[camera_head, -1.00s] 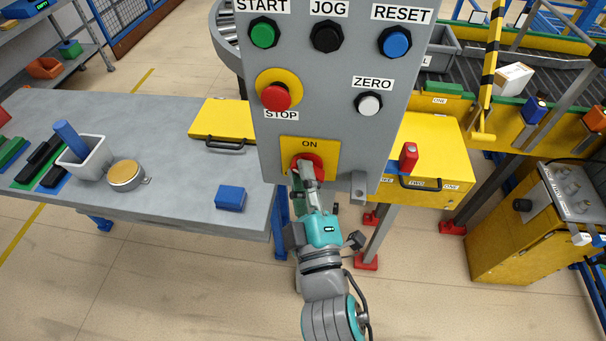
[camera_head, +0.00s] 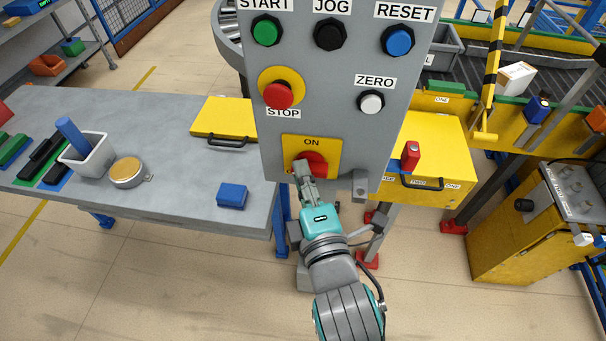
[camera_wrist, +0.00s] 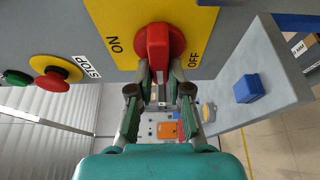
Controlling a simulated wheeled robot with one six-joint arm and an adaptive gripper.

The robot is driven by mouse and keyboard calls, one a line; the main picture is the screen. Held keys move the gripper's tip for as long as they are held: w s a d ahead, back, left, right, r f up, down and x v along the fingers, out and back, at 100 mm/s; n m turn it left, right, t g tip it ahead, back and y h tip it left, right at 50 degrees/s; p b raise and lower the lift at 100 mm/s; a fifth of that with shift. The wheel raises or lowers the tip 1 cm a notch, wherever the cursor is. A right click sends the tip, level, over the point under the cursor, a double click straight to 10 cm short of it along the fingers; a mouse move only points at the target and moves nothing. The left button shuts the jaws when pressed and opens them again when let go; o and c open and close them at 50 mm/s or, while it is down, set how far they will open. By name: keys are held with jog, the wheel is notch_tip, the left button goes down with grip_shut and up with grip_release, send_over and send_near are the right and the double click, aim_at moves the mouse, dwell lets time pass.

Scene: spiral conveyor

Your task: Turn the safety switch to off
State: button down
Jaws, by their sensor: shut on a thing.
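The red safety switch knob (camera_head: 317,163) sits on a yellow plate (camera_head: 327,147) low on the grey control panel. The plate's ON label shows above the knob in the head view; the lower part is hidden by my gripper (camera_head: 303,168). In the wrist view the knob (camera_wrist: 158,47) stands between the ON and OFF labels, and its handle reaches toward me between the two fingertips of my gripper (camera_wrist: 161,75). My gripper is shut on the handle.
Start, jog, reset and zero buttons and the red stop button (camera_head: 278,95) sit above the switch. A grey bracket (camera_head: 360,184) juts from the panel's lower edge, right of my gripper. A grey table (camera_head: 180,197) with a blue block (camera_head: 231,196) lies left.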

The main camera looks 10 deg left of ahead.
dwell(0.4)
jog(key=c, duration=1.1)
grip_release()
